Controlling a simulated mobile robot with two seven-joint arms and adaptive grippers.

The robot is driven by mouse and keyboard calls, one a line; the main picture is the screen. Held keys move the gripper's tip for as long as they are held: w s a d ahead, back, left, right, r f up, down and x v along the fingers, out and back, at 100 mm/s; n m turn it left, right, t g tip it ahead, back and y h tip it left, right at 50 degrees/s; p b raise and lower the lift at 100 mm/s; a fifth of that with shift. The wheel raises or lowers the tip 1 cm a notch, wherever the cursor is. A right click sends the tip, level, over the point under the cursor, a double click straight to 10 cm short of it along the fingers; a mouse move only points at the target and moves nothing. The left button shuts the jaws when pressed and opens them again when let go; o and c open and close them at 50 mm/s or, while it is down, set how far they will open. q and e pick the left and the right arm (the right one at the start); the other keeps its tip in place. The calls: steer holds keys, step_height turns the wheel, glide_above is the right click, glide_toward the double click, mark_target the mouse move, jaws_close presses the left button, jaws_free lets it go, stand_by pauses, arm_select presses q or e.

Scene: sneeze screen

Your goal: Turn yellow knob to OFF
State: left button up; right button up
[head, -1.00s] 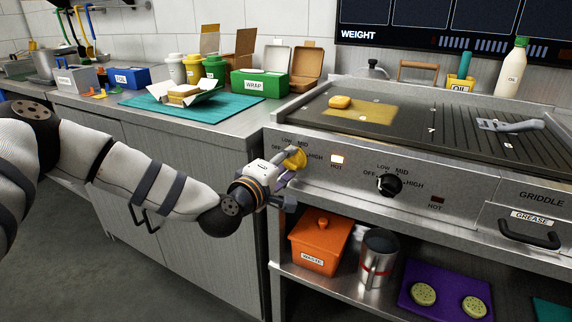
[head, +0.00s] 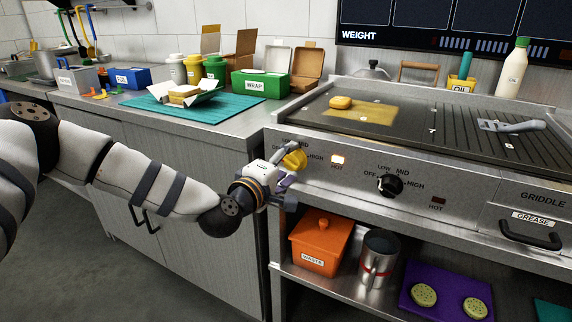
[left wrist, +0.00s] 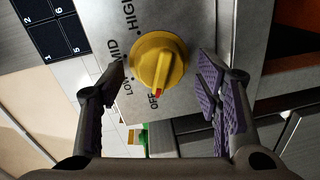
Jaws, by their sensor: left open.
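The yellow knob (head: 295,160) is on the left of the griddle's front panel. It shows clearly in the left wrist view (left wrist: 158,62), with the red mark on its edge at the OFF label. LOW, MID and HIGH labels curve around its left and upper side. My left gripper (left wrist: 163,80) is open, with one purple-padded finger on either side of the knob and visible gaps to it. In the head view, my left gripper (head: 279,170) is right at the knob and hides some labels. My right gripper is not in view.
A black knob (head: 389,185) is farther right on the panel. Below are an orange waste bin (head: 318,245) and a metal cup (head: 378,260) on the shelf. A counter (head: 240,123) adjoins on the left.

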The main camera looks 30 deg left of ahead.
arm_select(q)
steer(key=s+r, duration=0.1)
steer(key=s, duration=1.1)
steer(key=s+d+f+m+g+h+p, duration=0.1)
steer(key=s+d+f+m+g+h, duration=0.1)
steer(key=s+d+f+m+g, duration=0.55)
steer(key=s+d+f+m+g+h+p, duration=0.2)
steer(key=s+d+f+g, duration=0.15)
steer(key=s+f, duration=0.85)
steer(key=s+a+f+m+g+y, duration=0.1)
steer(key=s+f+m+g, duration=0.1)
steer(key=s, duration=0.5)
steer(key=s+a+f+m+g+y+p, duration=0.1)
steer(key=s+a+f+m+g, duration=0.1)
steer(key=s, duration=0.6)
steer(key=s+a+f+m+g+y, duration=0.2)
steer(key=s+g, duration=0.2)
steer(key=s, duration=0.3)
steer(key=shift+s+p, duration=0.3)
steer(key=shift+p, duration=0.05)
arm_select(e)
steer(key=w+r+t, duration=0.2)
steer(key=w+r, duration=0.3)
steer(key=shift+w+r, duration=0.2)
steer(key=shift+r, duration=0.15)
